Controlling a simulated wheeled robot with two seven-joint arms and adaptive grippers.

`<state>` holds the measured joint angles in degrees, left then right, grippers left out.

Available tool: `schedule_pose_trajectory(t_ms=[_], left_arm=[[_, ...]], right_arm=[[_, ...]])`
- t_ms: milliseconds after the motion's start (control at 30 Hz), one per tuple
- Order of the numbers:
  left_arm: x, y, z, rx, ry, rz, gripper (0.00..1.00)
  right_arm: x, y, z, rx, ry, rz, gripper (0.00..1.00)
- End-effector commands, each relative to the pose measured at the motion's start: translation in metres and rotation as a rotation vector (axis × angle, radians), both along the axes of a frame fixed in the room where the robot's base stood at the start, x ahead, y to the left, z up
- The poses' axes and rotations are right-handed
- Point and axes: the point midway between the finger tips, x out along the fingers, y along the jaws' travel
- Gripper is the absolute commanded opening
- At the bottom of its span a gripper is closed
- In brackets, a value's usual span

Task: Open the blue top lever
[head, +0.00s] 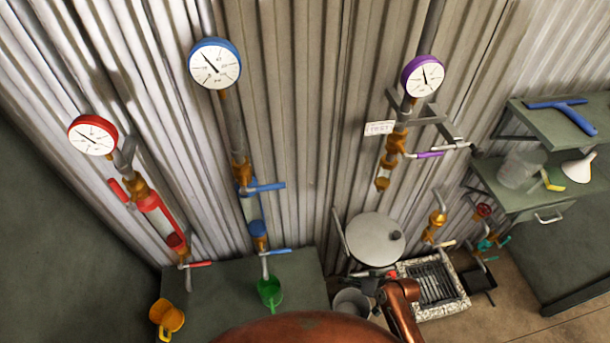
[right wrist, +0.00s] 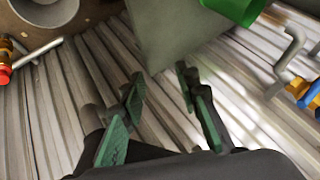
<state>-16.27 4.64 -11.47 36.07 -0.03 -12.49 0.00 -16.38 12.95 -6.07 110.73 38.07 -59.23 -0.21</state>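The blue top lever (head: 265,187) is a blue handle on the brass valve (head: 240,170) below the blue-rimmed gauge (head: 215,63). It points to the right, across the pipe. A second blue lever (head: 277,251) sits lower on the same riser, below the blue section (head: 255,215). In the right wrist view my right gripper (right wrist: 160,85) is open and empty, its green pads apart. It is away from the blue valve parts. A blue handle (right wrist: 312,95) shows at that view's right edge; I cannot tell which lever it is. My left gripper is not in view.
A red-gauge riser (head: 145,190) stands left and a purple-gauge riser (head: 400,135) right. A table (head: 215,290) below holds a green mug (head: 270,292) and a yellow mug (head: 166,318). A round stool (head: 375,238) and shelves (head: 555,130) stand to the right.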

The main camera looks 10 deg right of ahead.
Motion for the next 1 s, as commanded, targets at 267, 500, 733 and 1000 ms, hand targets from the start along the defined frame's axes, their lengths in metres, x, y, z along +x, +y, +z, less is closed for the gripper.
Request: schedule_pose_trajectory(t_ms=[267, 500, 733, 1000], left_arm=[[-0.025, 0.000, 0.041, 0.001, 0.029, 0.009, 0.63], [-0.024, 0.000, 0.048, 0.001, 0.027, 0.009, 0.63], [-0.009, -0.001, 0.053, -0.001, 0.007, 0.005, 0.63], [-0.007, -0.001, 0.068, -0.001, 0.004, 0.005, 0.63]], right_arm=[[0.072, 0.110, 0.271, 0.499, -0.275, 0.228, 0.29], [0.085, 0.150, 0.419, 0.880, -0.358, 0.338, 0.29], [0.082, 0.159, 0.476, 1.026, -0.366, 0.379, 0.29], [0.093, 0.192, 0.489, 1.036, -0.365, 0.382, 0.29]])
